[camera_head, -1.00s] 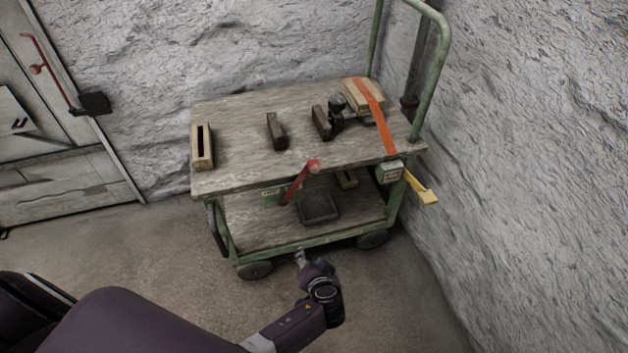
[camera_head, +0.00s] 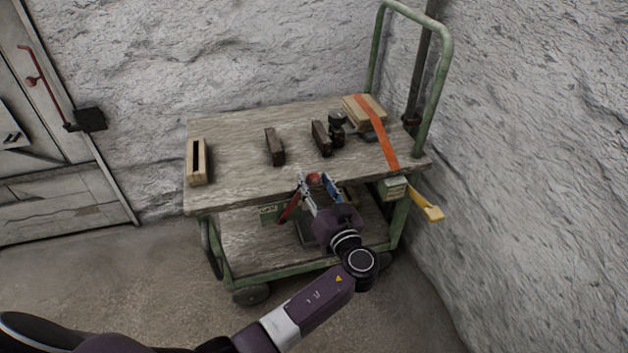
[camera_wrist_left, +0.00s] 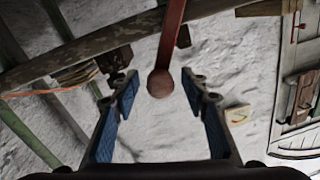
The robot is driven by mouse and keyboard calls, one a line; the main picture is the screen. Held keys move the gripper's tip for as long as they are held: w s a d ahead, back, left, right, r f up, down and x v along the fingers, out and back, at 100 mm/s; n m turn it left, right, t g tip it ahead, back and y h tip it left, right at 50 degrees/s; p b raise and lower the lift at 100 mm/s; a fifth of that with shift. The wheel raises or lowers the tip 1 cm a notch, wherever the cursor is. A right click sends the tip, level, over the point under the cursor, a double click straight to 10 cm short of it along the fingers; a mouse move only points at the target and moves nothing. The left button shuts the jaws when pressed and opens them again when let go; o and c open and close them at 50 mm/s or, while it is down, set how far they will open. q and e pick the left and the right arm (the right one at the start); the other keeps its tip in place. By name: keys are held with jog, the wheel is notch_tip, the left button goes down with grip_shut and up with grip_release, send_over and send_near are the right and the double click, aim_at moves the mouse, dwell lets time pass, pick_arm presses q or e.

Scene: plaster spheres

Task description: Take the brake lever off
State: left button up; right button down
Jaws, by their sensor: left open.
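The brake lever, a red bar with a round knob (camera_head: 314,178), stands at the front edge of the green cart, its shaft (camera_head: 289,208) slanting down to the left. My left gripper (camera_head: 316,188) is open at the knob, with its blue-padded fingers on either side. In the left wrist view the knob (camera_wrist_left: 160,83) shows between the fingertips, with visible gaps on both sides. The lower part of the lever is partly hidden behind my gripper in the head view. My right gripper is not in view.
The cart's wooden top (camera_head: 235,135) bears a slotted block (camera_head: 197,162), two dark blocks and strapped boards (camera_head: 362,110) under an orange strap. A yellow lever (camera_head: 428,205) juts out at the cart's right. Rough white walls stand behind and right; a door (camera_head: 40,130) is left.

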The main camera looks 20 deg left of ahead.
pick_arm(q)
jog(key=shift+w+a, duration=0.4)
jog(key=shift+w, duration=0.05)
jog(key=shift+c, duration=0.2)
grip_shut()
